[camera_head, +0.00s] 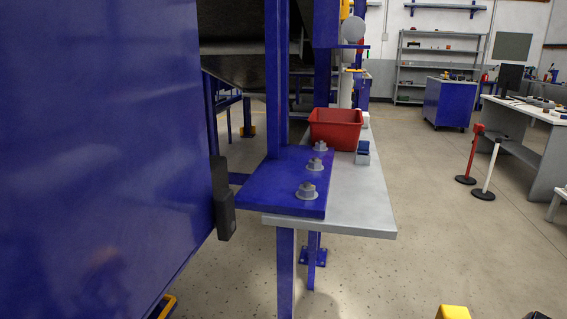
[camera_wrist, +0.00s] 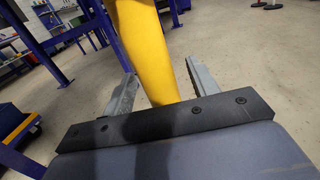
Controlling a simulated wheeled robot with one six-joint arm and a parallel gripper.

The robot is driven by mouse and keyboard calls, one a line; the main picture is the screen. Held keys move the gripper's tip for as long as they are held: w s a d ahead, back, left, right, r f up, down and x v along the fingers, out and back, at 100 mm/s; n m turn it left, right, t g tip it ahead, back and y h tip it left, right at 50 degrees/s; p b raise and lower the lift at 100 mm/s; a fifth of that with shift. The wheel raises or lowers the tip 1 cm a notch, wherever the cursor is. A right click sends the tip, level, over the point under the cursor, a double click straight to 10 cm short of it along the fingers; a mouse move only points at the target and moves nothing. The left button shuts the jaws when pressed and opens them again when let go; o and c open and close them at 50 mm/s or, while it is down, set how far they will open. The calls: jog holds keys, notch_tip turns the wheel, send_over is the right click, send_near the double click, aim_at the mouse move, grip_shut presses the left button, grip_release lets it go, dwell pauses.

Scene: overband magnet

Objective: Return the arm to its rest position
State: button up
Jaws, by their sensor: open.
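My gripper (camera_wrist: 159,70) shows in the wrist view with its two grey fingers wide apart. A smooth yellow shape shows in the gap between the fingers and runs up out of the frame. It looks like a part of my own arm, and no loose object is seen held. In the head view the gripper's fingers are not seen.
A blue panel (camera_head: 100,130) fills the left. A grey bench (camera_head: 365,205) carries a bolted blue plate (camera_head: 260,190) and a red bin (camera_head: 335,128). Red and white posts (camera_head: 488,165) stand before a desk (camera_head: 530,112) at right. The floor (camera_head: 430,230) between bench and posts is clear.

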jog(key=shift+f, duration=0.1)
jog(key=s+f+p, duration=0.1)
jog(key=s+f, duration=0.1)
jog(key=s, duration=0.8)
jog(key=w+b, duration=0.2)
jog(key=w, duration=0.8)
notch_tip(320, 180, up, 8)
jog(key=p, duration=0.4)
jog(key=shift+a, duration=0.1)
